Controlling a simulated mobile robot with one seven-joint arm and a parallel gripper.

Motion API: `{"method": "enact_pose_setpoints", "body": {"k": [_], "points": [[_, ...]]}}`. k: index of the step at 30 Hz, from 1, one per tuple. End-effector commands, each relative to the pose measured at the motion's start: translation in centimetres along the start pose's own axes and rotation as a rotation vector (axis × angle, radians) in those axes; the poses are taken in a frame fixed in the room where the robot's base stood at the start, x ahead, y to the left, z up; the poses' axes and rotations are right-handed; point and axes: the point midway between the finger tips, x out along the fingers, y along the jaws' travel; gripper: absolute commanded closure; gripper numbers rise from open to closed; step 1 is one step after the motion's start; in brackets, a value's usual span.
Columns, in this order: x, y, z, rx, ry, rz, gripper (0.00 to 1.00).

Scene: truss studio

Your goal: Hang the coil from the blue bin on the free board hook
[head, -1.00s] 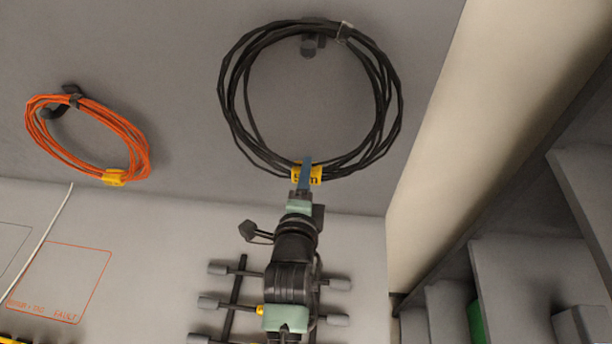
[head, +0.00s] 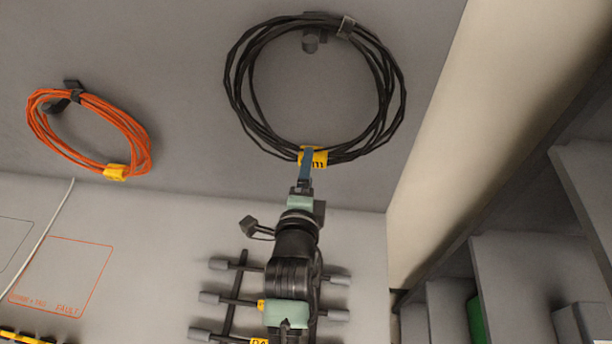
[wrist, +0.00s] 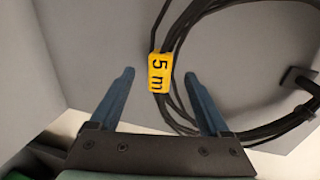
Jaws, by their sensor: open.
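The black coil (head: 393,95) hangs as a large loop on the dark board hook (head: 312,40), which shows inside the loop's top. A dark strap binds the coil near the hook. Its yellow tag (head: 318,158) is at the bottom of the loop. My gripper (head: 306,154) is just below and in front of the tag. In the wrist view, my gripper (wrist: 160,73) is open, with the "5 m" tag (wrist: 160,80) and cable strands showing between its blue fingers; contact cannot be told. The hook (wrist: 300,80) is at the right there. The blue bin is not in view.
An orange coil (head: 142,135) hangs on another dark hook (head: 52,105) at the left. Dark rails with grey-ended pegs (head: 215,298) are below, behind my arm. Grey shelving (head: 525,270) stands at the right. The board between the coils is clear.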

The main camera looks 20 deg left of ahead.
Motion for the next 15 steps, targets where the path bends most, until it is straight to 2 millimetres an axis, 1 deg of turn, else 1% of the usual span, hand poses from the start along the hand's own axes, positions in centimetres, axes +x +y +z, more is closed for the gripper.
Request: {"method": "enact_pose_setpoints", "body": {"k": [5,8,15], "points": [[-1.2,0.1,0.0,0.000,0.000,-0.001,0.20],[-2.5,0.2,0.0,0.002,0.000,-0.003,0.20],[-6.9,0.2,-0.1,0.001,0.001,-0.003,0.20]]}}
